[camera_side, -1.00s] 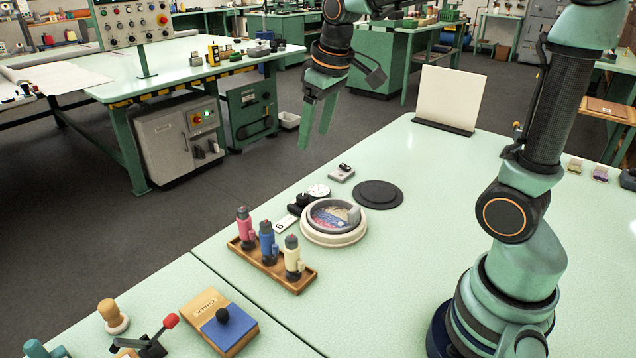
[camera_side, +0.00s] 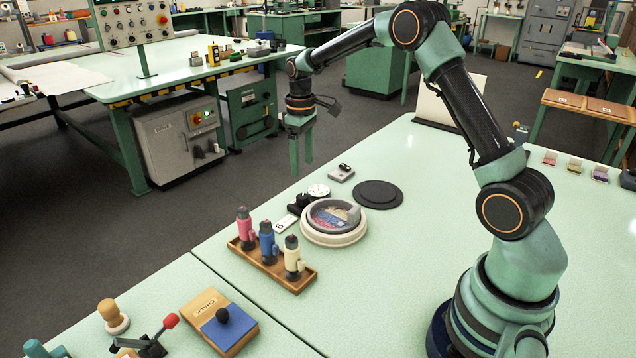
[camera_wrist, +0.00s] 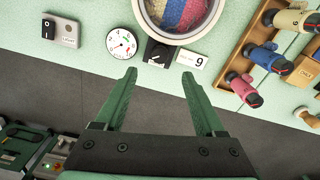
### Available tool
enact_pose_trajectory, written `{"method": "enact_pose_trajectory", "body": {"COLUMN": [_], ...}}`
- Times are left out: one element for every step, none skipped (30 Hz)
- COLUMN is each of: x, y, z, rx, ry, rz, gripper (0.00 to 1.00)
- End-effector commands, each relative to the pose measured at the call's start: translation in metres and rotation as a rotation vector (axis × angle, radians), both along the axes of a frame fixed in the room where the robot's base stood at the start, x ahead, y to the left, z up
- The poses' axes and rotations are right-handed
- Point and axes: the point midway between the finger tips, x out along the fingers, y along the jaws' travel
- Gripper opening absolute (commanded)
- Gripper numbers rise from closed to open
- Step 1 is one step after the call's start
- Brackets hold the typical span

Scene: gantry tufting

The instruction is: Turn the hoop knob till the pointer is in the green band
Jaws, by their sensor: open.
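The hoop knob (camera_side: 299,201) is a black knob beside the round hoop (camera_side: 333,238), on the table's edge side. In the wrist view the knob (camera_wrist: 157,53) has a pale mark and lies just beyond my fingertips, between them. The white round gauge (camera_wrist: 121,43) is left of it; it also shows in the side view (camera_side: 318,190). Its pointer and green band are too small to tell apart. My gripper (camera_side: 301,167) is open and empty, pointing down, above and apart from the knob. Both fingers show in the wrist view (camera_wrist: 158,75).
A white card marked 9 (camera_wrist: 192,60) lies beside the knob. A small switch box (camera_side: 341,173) and a black disc (camera_side: 378,194) are near the hoop.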

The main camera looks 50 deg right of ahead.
Motion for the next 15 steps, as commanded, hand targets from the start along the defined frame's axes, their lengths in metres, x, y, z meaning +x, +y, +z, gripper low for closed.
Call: {"method": "enact_pose_trajectory", "body": {"x": [-0.001, -0.001, -0.001, -0.001, -0.001, -0.001, -0.001, -0.001, -0.001, -0.001, -0.001, -0.001, -0.001, -0.001, -0.001], "y": [0.0, 0.0, 0.001, 0.001, 0.001, 0.0, 0.0, 0.001, 0.0, 0.0, 0.0, 0.001, 0.001, 0.0, 0.0], "z": [-0.01, -0.016, -0.024, -0.03, -0.036, -0.044, -0.049, -0.055, -0.062, -0.067, -0.072, -0.077, -0.081, -0.085, -0.089], "rx": [0.001, 0.001, 0.002, 0.001, 0.001, 0.001, 0.001, 0.001, 0.001, 0.001, 0.001, 0.001, 0.001, 0.001, 0.001], "ry": [0.004, 0.004, 0.006, 0.004, 0.005, 0.004, 0.004, 0.004, 0.004, 0.003, 0.003, 0.003, 0.002, 0.002, 0.002], "rz": [0.0, 0.0, 0.0, 0.0, 0.0, 0.0, 0.0, 0.0, 0.0, -0.001, -0.001, -0.001, -0.001, -0.001, -0.001], "gripper": [0.71, 0.71, 0.71, 0.71, 0.71, 0.71, 0.71, 0.71, 0.71, 0.71, 0.71, 0.71, 0.71, 0.71, 0.71]}}
